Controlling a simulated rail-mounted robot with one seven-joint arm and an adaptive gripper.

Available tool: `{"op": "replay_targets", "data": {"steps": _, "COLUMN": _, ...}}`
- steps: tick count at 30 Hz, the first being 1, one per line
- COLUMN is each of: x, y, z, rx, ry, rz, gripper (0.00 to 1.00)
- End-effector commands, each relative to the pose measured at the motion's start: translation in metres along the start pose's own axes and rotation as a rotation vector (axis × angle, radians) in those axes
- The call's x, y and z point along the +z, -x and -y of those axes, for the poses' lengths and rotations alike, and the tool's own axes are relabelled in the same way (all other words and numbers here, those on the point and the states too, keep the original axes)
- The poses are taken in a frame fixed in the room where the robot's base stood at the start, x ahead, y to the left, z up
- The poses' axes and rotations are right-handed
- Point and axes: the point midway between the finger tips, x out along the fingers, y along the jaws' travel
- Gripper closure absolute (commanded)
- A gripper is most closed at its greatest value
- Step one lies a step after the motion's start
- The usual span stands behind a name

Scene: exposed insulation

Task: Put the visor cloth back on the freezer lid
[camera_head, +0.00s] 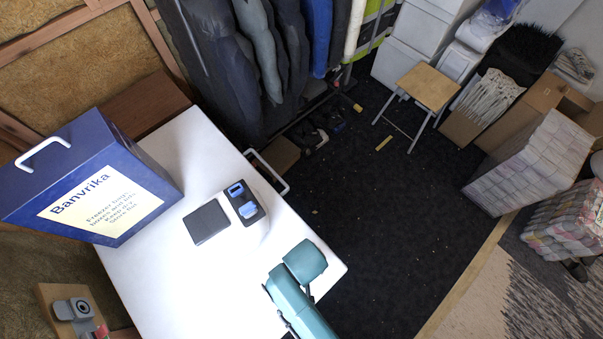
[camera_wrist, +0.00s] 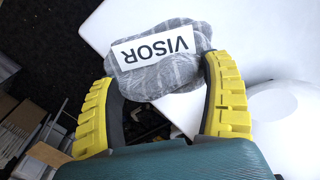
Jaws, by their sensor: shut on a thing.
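The visor cloth (camera_wrist: 170,75) is a grey, crumpled bundle with a white label reading VISOR, upside down in the wrist view. My gripper (camera_wrist: 158,62) has yellow ridged fingers on both sides of the cloth and is shut on it. The white freezer lid (camera_head: 220,290) fills the lower left of the head view. It also shows at the right of the wrist view (camera_wrist: 268,42), beyond the cloth and partly behind it. The gap between cloth and lid cannot be judged. In the head view my teal arm is over the lid's front right corner, and cloth and fingers are hidden.
The lid's middle and front are clear. Dark floor (camera_head: 370,230) lies to the right, with a stool (camera_head: 427,87) farther back.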

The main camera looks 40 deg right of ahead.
Motion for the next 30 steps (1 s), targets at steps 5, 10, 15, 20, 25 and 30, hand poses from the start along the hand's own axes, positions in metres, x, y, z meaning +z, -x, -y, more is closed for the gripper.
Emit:
{"op": "replay_targets", "data": {"steps": 5, "x": 0.001, "y": -0.039, "z": 0.000, "rx": 0.002, "ry": 0.000, "rz": 0.005, "gripper": 0.51}}
{"op": "replay_targets", "data": {"steps": 10, "x": 0.001, "y": -0.064, "z": 0.000, "rx": 0.001, "ry": 0.001, "rz": 0.005, "gripper": 0.51}}
{"op": "replay_targets", "data": {"steps": 15, "x": 0.000, "y": -0.089, "z": 0.001, "rx": 0.001, "ry": 0.001, "rz": 0.002, "gripper": 0.51}}
{"op": "replay_targets", "data": {"steps": 20, "x": 0.000, "y": -0.090, "z": 0.001, "rx": 0.000, "ry": 0.001, "rz": 0.001, "gripper": 0.51}}
{"op": "replay_targets", "data": {"steps": 25, "x": 0.001, "y": -0.093, "z": 0.000, "rx": 0.001, "ry": 0.001, "rz": 0.002, "gripper": 0.51}}
{"op": "replay_targets", "data": {"steps": 30, "x": 0.001, "y": -0.093, "z": 0.001, "rx": 0.000, "ry": 0.001, "rz": 0.002, "gripper": 0.00}}
